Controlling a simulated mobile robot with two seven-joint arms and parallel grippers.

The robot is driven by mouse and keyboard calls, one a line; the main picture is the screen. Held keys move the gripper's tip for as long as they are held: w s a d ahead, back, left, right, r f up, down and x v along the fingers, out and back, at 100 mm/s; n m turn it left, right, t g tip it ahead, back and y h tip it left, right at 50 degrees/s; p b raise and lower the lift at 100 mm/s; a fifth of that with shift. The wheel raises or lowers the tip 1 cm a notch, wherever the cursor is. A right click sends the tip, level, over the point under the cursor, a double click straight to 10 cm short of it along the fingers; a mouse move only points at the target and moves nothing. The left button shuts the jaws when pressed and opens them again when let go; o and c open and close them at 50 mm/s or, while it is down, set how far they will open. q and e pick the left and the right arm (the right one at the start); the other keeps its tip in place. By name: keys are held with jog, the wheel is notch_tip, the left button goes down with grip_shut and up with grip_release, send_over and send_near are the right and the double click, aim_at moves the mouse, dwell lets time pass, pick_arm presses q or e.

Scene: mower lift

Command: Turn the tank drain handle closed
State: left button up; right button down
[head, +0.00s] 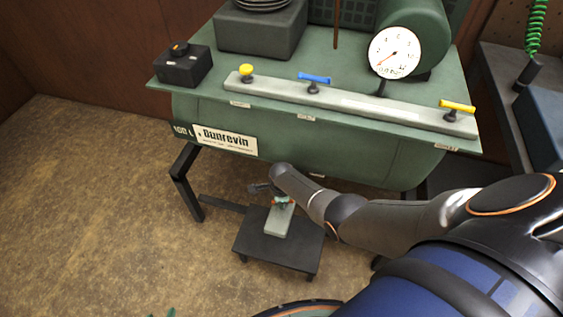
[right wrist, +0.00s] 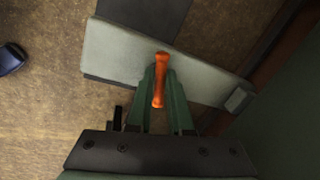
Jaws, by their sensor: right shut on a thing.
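The orange drain handle (right wrist: 160,62) stands in the right wrist view, pointing up the picture and crosswise to a pale grey bar (right wrist: 115,50) behind it. My right gripper (right wrist: 160,88) is shut on the handle, with one green finger on each side of it. In the head view my right gripper (head: 280,201) is low in front of the tank (head: 320,150), over the grey bar (head: 276,222); the handle is mostly hidden there. How far the handle is turned is hard to tell. My left gripper is not in view.
The grey bar lies on a low black stand (head: 255,245) in front of the tank's dark leg (head: 185,180). A rail on the tank carries yellow (head: 246,69), blue (head: 314,78) and yellow (head: 457,106) handles. A gauge (head: 394,52) stands behind. Floor at left is clear.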

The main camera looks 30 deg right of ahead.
jog(key=shift+f+m, duration=0.1)
jog(key=shift+m, duration=1)
jog(key=shift+m+g+h+b, duration=0.3)
jog(key=shift+m+b, duration=0.15)
jog(key=shift+m, duration=0.25)
jog(key=c, duration=0.8)
grip_release()
jog(key=shift+c, duration=0.2)
jog(key=shift+w, duration=0.1)
